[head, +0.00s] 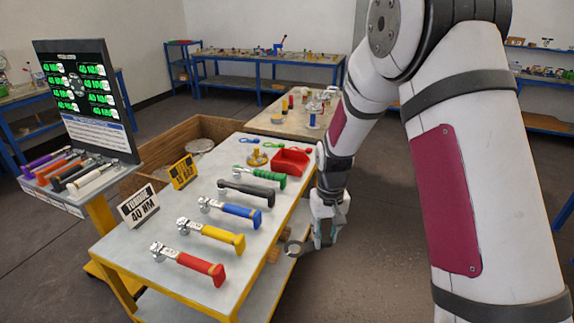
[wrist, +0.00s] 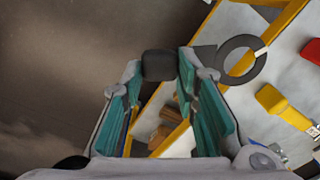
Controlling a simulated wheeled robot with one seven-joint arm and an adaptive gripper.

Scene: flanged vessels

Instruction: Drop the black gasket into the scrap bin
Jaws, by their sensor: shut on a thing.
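The black gasket (wrist: 226,57) is a flat dark ring with a tab. In the wrist view the ring is right of the fingers and a dark block sits between the fingertips. My gripper (wrist: 159,72) is shut on that tab. In the head view my gripper (head: 323,240) hangs beside the table's right edge, with the gasket (head: 287,248) sticking out to its left near the edge. I cannot tell which is the scrap bin.
The grey table (head: 150,255) holds several torque wrenches in red, yellow, blue, black and green, plus two signs. A brass flanged part (head: 256,158) is near the red tray. A display board (head: 88,100) stands left. Floor right of the table is clear.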

